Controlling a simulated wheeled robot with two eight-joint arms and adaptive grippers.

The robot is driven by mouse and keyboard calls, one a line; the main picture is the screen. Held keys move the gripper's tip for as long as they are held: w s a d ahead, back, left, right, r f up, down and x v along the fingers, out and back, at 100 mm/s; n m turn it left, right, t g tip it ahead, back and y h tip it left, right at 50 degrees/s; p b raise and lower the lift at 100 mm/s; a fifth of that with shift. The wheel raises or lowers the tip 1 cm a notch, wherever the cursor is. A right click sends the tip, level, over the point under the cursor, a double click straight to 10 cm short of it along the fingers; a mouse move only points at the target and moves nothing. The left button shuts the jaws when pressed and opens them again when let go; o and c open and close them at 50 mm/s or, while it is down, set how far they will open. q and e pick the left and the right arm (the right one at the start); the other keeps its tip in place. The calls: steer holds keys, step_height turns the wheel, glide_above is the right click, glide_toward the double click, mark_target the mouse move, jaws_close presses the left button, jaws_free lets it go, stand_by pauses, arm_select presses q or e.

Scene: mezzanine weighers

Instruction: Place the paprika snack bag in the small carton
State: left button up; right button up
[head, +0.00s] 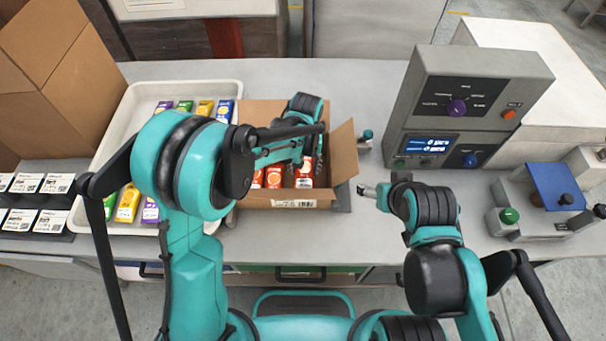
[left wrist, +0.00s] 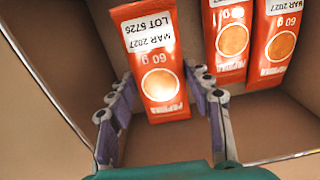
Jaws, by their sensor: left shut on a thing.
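The small carton (head: 290,203) is an open brown box in the middle of the bench, its right flap folded outward. My left gripper (left wrist: 160,76) is inside it, shut on an orange-red paprika snack bag (left wrist: 148,35) with a white lot label. Two more paprika bags, one close by (left wrist: 226,45) and one farther right (left wrist: 277,40), stand beside it in the carton in the left wrist view. In the head view, my left arm covers the fingers and part of the carton. My right gripper (head: 371,191) is right of the carton; its jaws are too small to read.
A white tray (head: 106,143) with colourful snack packs lies left of the carton, partly behind my left arm. A grey weigher (head: 460,100) with a lit display stands at the right. Label cards (head: 38,183) are at the far left. Bench between carton and weigher is mostly clear.

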mark_target(304, 174)
arm_select(q)
step_height(304, 174, down, 3)
steer(key=shift+f+b, duration=0.2)
steer(key=shift+b, duration=0.2)
steer(key=shift+s+f, duration=0.1)
steer(key=shift+f, duration=0.05)
steer(key=o, duration=1.1)
